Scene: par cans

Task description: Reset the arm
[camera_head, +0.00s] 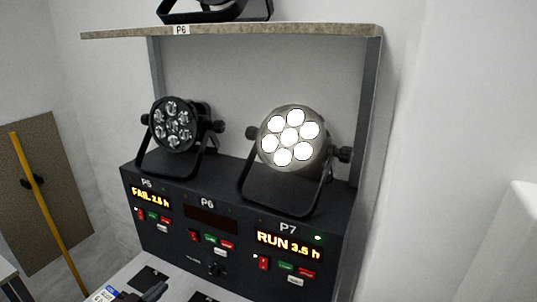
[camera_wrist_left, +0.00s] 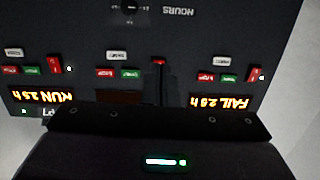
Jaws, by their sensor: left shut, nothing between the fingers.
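My left gripper (camera_head: 154,291) shows at the bottom edge of the head view, low in front of the dark control console (camera_head: 180,248). It is shut and empty, and apart from the console as far as I can see. In the left wrist view the console is upside down and the dark closed fingers (camera_wrist_left: 162,82) point at it near the middle buttons. My right gripper is not in view.
A shelf (camera_head: 280,30) overhangs. A yellow pole (camera_head: 45,210) leans left.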

